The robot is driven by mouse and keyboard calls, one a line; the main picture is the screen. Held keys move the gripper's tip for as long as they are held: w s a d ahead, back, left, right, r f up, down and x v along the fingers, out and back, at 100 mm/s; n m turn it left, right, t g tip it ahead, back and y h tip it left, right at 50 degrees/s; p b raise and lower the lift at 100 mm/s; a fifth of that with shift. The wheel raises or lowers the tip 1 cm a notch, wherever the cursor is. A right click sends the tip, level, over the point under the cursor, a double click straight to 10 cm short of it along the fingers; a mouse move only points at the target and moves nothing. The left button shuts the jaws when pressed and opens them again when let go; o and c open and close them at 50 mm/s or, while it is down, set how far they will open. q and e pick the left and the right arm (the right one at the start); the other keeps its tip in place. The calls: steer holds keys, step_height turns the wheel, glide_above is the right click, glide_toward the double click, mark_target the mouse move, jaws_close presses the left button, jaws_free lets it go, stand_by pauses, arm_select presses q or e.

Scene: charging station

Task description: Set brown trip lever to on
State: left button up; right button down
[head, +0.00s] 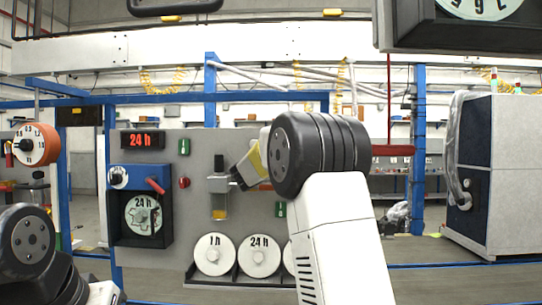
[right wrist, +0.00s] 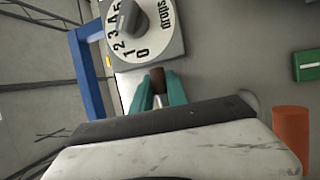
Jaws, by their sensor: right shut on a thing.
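The brown trip lever (right wrist: 157,75) shows in the right wrist view as a short brown end between the teal fingers of my right gripper (right wrist: 159,84). The fingers are closed on it from both sides. In the head view my right gripper (head: 237,179) is at the grey panel, left of my black and white arm. The lever cannot be made out there, and the lever's base and on/off marks are hidden or too small to read. My left arm shows at the lower left of the head view, but its gripper is out of sight.
A green switch plate (right wrist: 308,65) and an orange cylinder (right wrist: 290,135) are to the right. The grey panel (head: 195,222) also bears a blue box (head: 135,178) and white discs (head: 260,256).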

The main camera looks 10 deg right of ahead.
stand_by(0.4)
steer(key=c, duration=1.3)
jaws_free()
steer(key=shift+a, duration=0.1)
steer(key=v, duration=0.7)
steer(key=shift+s+a, duration=0.15)
steer(key=shift+s, duration=0.2)
steer(key=shift+f, duration=0.1)
steer(key=s+d+f+m+g+y, duration=0.3)
steer(key=s+d+f+g, duration=0.1)
steer(key=s+f, duration=0.45)
steer(key=s+d+f+m+g+y, duration=0.25)
steer(key=s+d+f+g, duration=0.2)
steer(key=s+f, duration=0.45)
steer(key=s+a+f+m+y, duration=0.1)
steer(key=s+a+f+y, duration=0.2)
steer(key=s+a, duration=0.4)
steer(key=s+a+f+m+y, duration=0.2)
steer(key=s+a+f+y, duration=0.2)
steer(key=s, duration=0.8)
steer(key=a+g+y, duration=0.1)
steer(key=a+y, duration=0.1)
steer(key=a, duration=0.2)
steer(key=shift+s+f, duration=0.35)
steer(key=shift+s, duration=0.05)
